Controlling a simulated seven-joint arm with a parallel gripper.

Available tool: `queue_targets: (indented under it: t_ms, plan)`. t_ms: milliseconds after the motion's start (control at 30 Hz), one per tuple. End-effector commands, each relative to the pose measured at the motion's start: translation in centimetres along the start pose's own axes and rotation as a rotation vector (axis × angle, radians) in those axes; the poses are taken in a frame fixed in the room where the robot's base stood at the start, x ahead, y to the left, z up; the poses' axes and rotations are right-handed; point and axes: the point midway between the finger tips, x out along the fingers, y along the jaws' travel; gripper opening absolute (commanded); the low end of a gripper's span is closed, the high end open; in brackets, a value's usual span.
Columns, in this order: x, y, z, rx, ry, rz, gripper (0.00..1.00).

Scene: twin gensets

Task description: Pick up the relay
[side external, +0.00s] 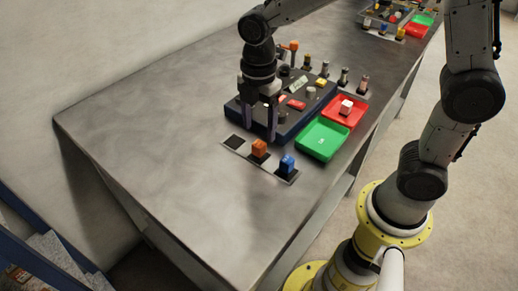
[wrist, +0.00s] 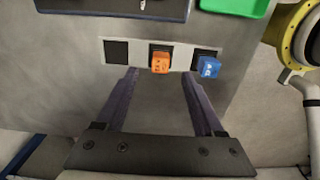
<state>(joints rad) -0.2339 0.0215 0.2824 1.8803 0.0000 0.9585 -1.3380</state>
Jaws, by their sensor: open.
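An orange block (side external: 259,147) and a blue block (side external: 287,162) stand on a pale strip at the near side of a dark blue panel; the pictures do not settle which piece is the relay. In the wrist view the orange block (wrist: 161,62) lies just beyond and between my fingertips, and the blue block (wrist: 208,66) is to its right. A white-and-red block (side external: 346,106) sits in the red tray.
The pale strip (wrist: 137,42) has an empty dark square at its left end. The dark blue panel (side external: 288,125) carries several small parts. A green tray (side external: 322,141) and red tray (side external: 355,111) are to its right. The table's left part (side external: 150,125) is clear.

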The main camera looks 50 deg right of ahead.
Motion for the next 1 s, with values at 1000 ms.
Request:
queue_targets:
  t_ms: [1000]
  plan:
    - [7.1, -0.1, -0.1, 0.001, 0.0, 0.001, 0.56]
